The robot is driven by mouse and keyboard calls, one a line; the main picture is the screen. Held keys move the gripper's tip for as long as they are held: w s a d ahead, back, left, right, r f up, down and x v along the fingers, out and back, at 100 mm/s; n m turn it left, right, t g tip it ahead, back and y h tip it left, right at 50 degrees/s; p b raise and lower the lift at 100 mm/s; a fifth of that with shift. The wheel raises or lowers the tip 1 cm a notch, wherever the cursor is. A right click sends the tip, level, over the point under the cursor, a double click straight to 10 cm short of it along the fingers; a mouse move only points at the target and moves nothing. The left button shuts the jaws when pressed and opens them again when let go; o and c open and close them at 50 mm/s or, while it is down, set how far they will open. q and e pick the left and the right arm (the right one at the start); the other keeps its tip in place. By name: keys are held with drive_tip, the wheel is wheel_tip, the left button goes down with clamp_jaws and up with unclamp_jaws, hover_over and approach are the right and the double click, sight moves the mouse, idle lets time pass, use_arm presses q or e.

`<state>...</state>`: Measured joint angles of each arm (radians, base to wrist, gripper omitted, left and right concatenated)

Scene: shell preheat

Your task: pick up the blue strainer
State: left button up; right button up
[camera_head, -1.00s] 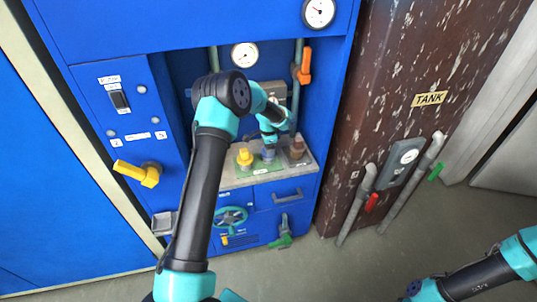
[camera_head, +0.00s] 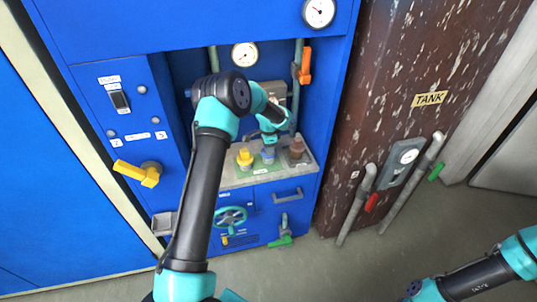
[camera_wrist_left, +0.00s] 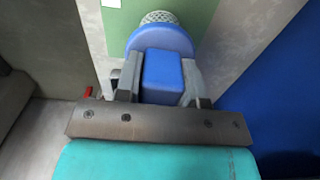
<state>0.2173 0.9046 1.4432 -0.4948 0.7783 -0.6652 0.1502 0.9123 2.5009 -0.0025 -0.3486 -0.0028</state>
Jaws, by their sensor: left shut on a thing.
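The blue strainer (camera_wrist_left: 164,42) has a blue rim, a pale mesh top and a blocky blue handle in the left wrist view. My left gripper (camera_wrist_left: 162,82) is shut on the handle, one grey finger on each side. In the head view my left gripper (camera_head: 269,138) is over the counter, with the strainer (camera_head: 268,157) small and blue-grey below it, above or on the green mat (camera_head: 258,170). I cannot tell whether it touches the mat. My right arm shows at the lower right, but its gripper is out of view.
A yellow item (camera_head: 244,157) is left of the strainer and a brown item (camera_head: 297,148) right of it, both close. The grey counter (camera_head: 232,180) sits in a blue cabinet recess. An orange valve handle (camera_head: 305,65) is above right.

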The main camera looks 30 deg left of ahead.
use_arm(q)
drive_tip(key=shift+c, duration=0.3)
drive_tip(key=shift+r, duration=1.5)
drive_tip(key=shift+s+r, duration=0.15)
drive_tip(key=shift+r, duration=0.15)
drive_tip(key=s+d+r, duration=0.1)
drive_tip(key=s+d, duration=0.7)
drive_tip(key=s, duration=0.5)
drive_tip(key=shift+s+d+r, duration=0.15)
drive_tip(key=shift+r, duration=0.05)
drive_tip(key=s+a+n, duration=0.9)
drive_tip(key=s+a, duration=0.4)
drive_tip(key=s, duration=0.2)
drive_tip(key=shift+a+r, duration=0.3)
drive_tip(key=shift+r, duration=0.15)
